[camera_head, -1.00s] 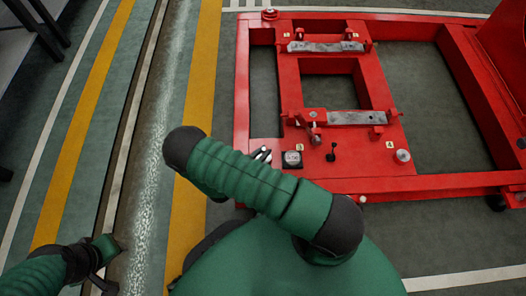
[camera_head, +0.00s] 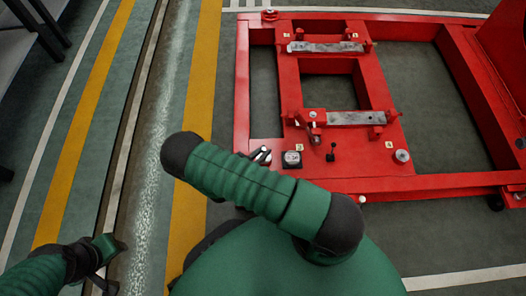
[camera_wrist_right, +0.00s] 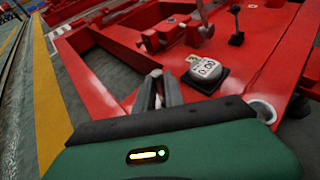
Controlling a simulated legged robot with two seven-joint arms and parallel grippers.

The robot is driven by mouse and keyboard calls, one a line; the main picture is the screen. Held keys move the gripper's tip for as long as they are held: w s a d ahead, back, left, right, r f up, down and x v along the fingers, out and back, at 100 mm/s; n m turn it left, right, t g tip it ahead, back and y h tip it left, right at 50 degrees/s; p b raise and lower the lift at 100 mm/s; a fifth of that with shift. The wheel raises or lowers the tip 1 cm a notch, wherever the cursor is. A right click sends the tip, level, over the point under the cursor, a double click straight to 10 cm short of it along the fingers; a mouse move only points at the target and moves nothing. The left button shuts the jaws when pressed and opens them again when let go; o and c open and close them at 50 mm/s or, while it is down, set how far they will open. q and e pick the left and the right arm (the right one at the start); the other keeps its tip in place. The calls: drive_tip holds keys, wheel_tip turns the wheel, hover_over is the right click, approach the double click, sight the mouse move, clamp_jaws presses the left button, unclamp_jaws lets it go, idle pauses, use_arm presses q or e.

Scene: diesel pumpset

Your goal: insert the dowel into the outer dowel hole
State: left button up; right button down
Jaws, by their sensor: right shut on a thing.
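My right gripper (camera_head: 261,154) is at the near left part of the red pumpset frame (camera_head: 345,183), just left of a dial gauge (camera_head: 292,158). In the right wrist view, the gripper (camera_wrist_right: 158,86) has its two grey fingers close together, with a small pale tip between them. I take this pale thing to be the dowel (camera_wrist_right: 156,73); most of it is hidden by the fingers. The outer dowel hole cannot be made out. My left gripper (camera_head: 105,284) is low at the left edge, over the floor, away from the frame; its jaws are too unclear to read.
The gauge reads 0.00 in the wrist view (camera_wrist_right: 206,70). Two grey metal pads (camera_head: 355,118) lie farther back.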

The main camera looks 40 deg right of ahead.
drive_tip(key=shift+f+b, duration=1)
drive_tip(key=shift+f, duration=0.55)
drive_tip(key=c, duration=1.3)
unclamp_jaws()
drive_tip(key=shift+c, duration=0.2)
